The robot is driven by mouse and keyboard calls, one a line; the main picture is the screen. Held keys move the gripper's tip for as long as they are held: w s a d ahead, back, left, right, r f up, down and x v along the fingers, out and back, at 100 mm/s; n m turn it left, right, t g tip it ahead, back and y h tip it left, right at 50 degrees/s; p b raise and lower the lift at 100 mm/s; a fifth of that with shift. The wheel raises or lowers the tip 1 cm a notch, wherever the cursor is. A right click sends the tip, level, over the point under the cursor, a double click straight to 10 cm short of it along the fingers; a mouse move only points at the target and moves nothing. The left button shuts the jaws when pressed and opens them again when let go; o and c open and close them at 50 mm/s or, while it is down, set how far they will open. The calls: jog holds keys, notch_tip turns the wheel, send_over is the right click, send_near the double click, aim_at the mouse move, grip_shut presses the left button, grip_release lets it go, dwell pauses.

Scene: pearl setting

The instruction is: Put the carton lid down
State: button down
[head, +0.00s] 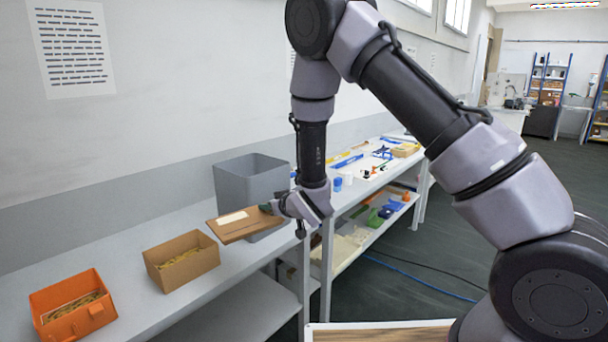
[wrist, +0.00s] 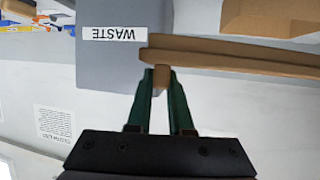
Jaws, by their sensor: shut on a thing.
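The carton lid (head: 232,225) is a flat brown board with a pale label on top. My gripper (head: 272,207) is shut on it at its right end and holds it above the shelf, in front of the grey bin. In the wrist view, the green fingers (wrist: 161,82) close on a small brown tab of the lid (wrist: 235,57), which extends to the right. The open cardboard carton (head: 180,262) stands on the shelf to the left of the lid, with tan contents inside. Part of a brown carton also shows in the wrist view (wrist: 265,16).
A grey bin (head: 240,180) labelled WASTE in the wrist view (wrist: 110,65) stands just behind the lid. An orange bin (head: 72,310) stands left of the carton. Bare shelf (head: 125,252) lies around the carton. A second shelf unit (head: 360,190) with tools stands to the right.

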jog(key=w+d+m+t+h, duration=0.1)
jog(key=w+d+m+h, duration=0.15)
jog(key=d, duration=1.05)
jog(key=w+d+m+t+h, duration=0.1)
jog(key=w+d+m+h, duration=0.15)
jog(key=d, duration=1.05)
jog(key=w+d+m+t+h, duration=0.1)
jog(key=w+d+m+h, duration=0.15)
jog(key=d, duration=0.95)
jog(key=shift+h, duration=0.35)
jog(key=v, duration=0.3)
jog(key=d+v, duration=0.1)
jog(key=v, duration=0.1)
jog(key=shift+s+r, duration=0.2)
jog(key=shift+s, duration=0.15)
jog(key=shift+d, duration=0.2)
